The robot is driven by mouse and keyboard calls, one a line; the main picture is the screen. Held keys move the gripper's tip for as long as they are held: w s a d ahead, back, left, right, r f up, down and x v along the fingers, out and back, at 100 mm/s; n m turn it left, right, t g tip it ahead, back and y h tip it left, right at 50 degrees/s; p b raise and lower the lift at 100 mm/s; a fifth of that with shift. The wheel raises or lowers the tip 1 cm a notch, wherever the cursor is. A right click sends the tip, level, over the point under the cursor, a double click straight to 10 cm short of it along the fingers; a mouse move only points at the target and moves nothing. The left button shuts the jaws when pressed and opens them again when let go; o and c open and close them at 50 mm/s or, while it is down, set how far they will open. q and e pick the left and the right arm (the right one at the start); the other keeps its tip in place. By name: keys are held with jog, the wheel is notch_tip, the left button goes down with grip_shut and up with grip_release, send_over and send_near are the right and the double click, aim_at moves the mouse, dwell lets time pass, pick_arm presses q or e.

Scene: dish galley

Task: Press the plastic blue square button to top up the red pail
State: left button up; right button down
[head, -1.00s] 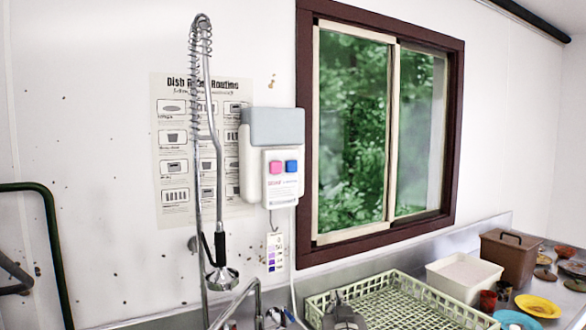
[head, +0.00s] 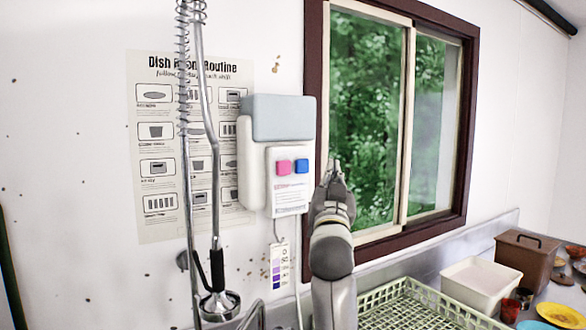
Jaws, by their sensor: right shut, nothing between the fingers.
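The blue square button (head: 301,166) sits on the front panel of a white wall dispenser (head: 256,165) with a grey top. A pink button (head: 283,167) is just to its left. My right gripper (head: 333,168) is raised in front of the window's left edge, fingers pointing up and shut with nothing held. In the picture its tips are a short way right of the blue button, at nearly the same height; how far they are from the wall I cannot tell. No red pail can be made out. My left gripper is out of view.
A spray hose (head: 218,270) hangs left of the dispenser before a poster (head: 160,220). A test-strip card (head: 280,266) hangs below it. A pale green rack (head: 440,297), a white tub (head: 483,278), a brown box (head: 524,258) and a small red cup (head: 510,311) stand lower right.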

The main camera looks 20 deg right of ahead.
aim_at(302, 166)
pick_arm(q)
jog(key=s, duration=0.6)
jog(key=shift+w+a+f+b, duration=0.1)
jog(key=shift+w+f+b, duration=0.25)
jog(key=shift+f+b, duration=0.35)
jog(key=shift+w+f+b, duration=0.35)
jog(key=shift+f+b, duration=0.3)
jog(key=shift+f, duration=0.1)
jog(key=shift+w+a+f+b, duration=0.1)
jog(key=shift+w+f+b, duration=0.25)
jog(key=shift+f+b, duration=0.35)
pick_arm(e)
jog(key=w+a, duration=0.1)
jog(key=w, duration=0.6)
jog(key=shift+a+r, duration=0.15)
jog(key=shift+r, duration=0.3)
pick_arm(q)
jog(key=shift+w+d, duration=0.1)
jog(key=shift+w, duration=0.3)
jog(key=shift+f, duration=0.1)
pick_arm(e)
jog(key=shift+w, duration=0.15)
pick_arm(q)
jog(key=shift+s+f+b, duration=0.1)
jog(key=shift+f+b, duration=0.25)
jog(key=shift+b, duration=0.15)
pick_arm(e)
jog(key=shift+w, duration=0.35)
